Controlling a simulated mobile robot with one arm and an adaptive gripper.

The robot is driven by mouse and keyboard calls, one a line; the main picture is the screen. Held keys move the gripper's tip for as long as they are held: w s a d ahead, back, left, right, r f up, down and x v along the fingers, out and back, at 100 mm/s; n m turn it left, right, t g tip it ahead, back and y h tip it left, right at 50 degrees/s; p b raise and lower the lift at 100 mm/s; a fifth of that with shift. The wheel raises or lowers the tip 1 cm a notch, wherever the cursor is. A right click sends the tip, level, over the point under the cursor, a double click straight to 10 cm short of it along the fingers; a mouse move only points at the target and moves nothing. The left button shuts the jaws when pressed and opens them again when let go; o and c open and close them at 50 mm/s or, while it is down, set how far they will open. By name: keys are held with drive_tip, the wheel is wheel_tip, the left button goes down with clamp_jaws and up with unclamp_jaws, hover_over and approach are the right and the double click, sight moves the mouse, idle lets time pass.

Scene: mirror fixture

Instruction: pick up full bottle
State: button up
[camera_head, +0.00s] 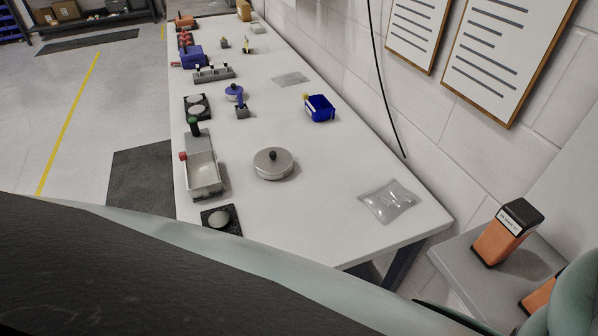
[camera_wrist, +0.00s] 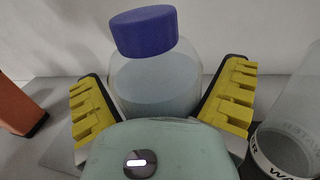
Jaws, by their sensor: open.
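A clear bottle (camera_wrist: 158,85) with a blue cap stands in the middle of the wrist view. It looks filled with a pale liquid up to below the shoulder. My gripper (camera_wrist: 162,100) is open, with one yellow-padded finger on each side of the bottle. A gap seems to show at the left finger; contact on the right cannot be told. My green gripper body hides the lower part of the bottle. A second clear container (camera_wrist: 290,125) with a white lettered band stands at the right edge, partly cut off. The head view shows neither the bottle nor the fingers clearly.
An orange block (camera_wrist: 17,112) stands left of my gripper. In the head view, an orange container with a black top (camera_head: 508,232) stands on a grey surface (camera_head: 470,262) beside the wall. The long white table (camera_head: 330,200) holds a lidded pan, a blue bin and several fixtures.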

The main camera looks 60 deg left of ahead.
drive_tip(key=c, duration=1.4)
drive_tip(key=shift+r, duration=0.2)
